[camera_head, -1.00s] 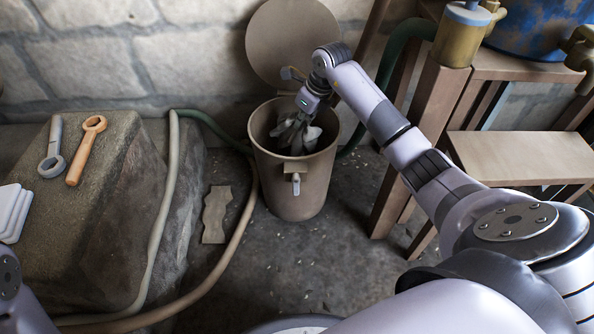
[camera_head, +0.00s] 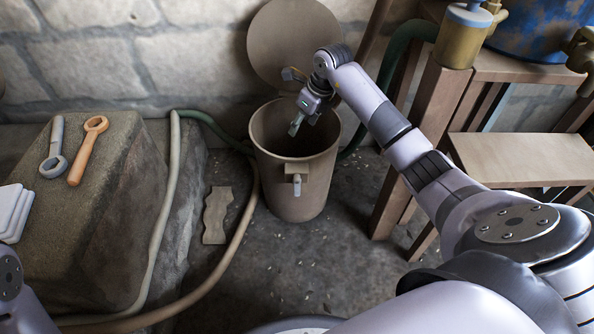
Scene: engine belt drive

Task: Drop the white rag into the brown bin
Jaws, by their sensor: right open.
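The brown bin (camera_head: 297,190) stands on the floor against the stone wall, with its round lid (camera_head: 290,45) tilted up behind it. My right gripper (camera_head: 300,124) is over the bin's mouth, with its fingers pointing down into it. It is open and nothing shows between its fingers. The white rag is not visible now; the bin's inside is dark and its bottom is hidden by the front wall. My left gripper is out of view; only part of my left arm shows at the lower left edge.
A stone block (camera_head: 105,215) at left bears a grey wrench (camera_head: 54,150), an orange wrench (camera_head: 88,150) and several white pads (camera_head: 12,213). Hoses (camera_head: 160,210) run along the floor. A wooden stand (camera_head: 425,140) is close to my right arm.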

